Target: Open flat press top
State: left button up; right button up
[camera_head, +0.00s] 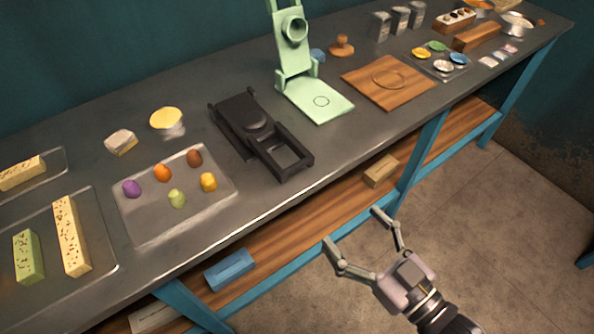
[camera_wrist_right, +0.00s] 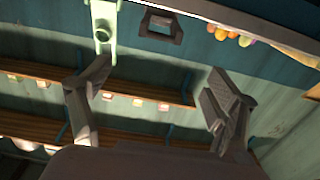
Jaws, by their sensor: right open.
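A black press (camera_head: 245,120) lies low on the dark worktop, with a raised round boss on its body and a square open frame towards the front edge. The frame end also shows in the right wrist view (camera_wrist_right: 162,24). A pale green press (camera_head: 293,50) stands behind it to the right, its top upright with a round cup, above a flat base with a ring mark. It also shows in the right wrist view (camera_wrist_right: 103,22). I cannot tell which is the flat press. My right gripper (camera_head: 352,226) is open and empty, in front of the table, apart from both presses. My left gripper is out of view.
A tray (camera_head: 150,225) of several coloured pieces sits left of the black press. A wooden board (camera_head: 385,92) lies right of the green press. The table's front edge and lower shelf (camera_head: 300,230) are near my right gripper. The floor at right is clear.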

aim_at(298, 169)
jog(key=p+x, duration=0.2)
jog(key=x, duration=1.5)
jog(key=shift+w+a+r, duration=0.1)
jog(key=shift+a, duration=0.1)
jog(key=shift+c, duration=0.3)
